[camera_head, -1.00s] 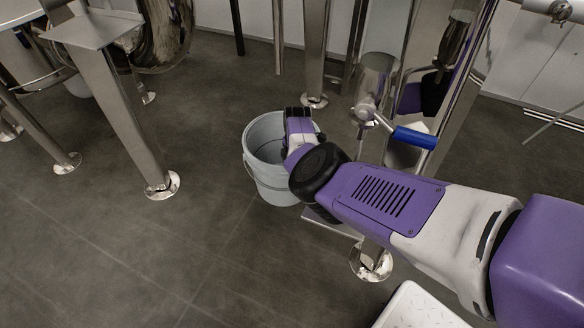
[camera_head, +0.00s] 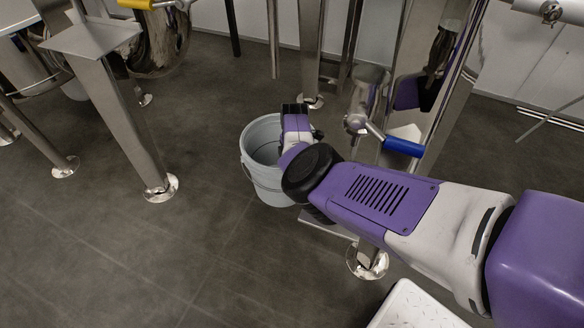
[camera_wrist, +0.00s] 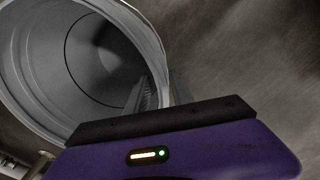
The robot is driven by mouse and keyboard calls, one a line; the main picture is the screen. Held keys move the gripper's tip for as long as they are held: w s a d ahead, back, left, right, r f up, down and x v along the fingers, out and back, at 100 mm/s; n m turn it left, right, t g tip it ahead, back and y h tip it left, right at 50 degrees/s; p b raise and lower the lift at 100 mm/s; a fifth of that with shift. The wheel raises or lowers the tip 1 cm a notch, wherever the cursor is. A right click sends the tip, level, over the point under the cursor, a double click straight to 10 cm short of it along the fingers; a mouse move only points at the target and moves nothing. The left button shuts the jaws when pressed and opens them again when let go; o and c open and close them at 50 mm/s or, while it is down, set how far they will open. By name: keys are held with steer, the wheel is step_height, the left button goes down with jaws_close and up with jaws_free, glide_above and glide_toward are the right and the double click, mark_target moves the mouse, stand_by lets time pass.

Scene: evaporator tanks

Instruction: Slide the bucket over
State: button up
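The bucket (camera_head: 266,184) is a light grey, open-topped pail standing upright on the floor, left of my arm in the head view. My gripper reaches over its right rim, and its fingertips are hidden there by the rim and my wrist. In the wrist view the bucket's open mouth and inside (camera_wrist: 100,50) fill the upper left. My gripper (camera_wrist: 163,92) has one finger inside the bucket and one outside. The fingers are close together with the rim wall between them, and they look shut on it.
A steel leg with a round foot (camera_head: 160,187) stands left of the bucket. A tank outlet with a blue-handled valve (camera_head: 403,146) and another steel foot (camera_head: 367,262) are to the right. A white textured step (camera_head: 415,308) is at the bottom. The floor left and in front of the bucket is clear.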

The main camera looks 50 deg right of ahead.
step_height(320, 180, up, 5)
steer(key=p, duration=0.2)
steer(key=shift+s+r+p, duration=0.1)
steer(key=shift+s+p, duration=0.05)
steer(key=shift+p, duration=0.25)
steer(key=shift+a, duration=0.15)
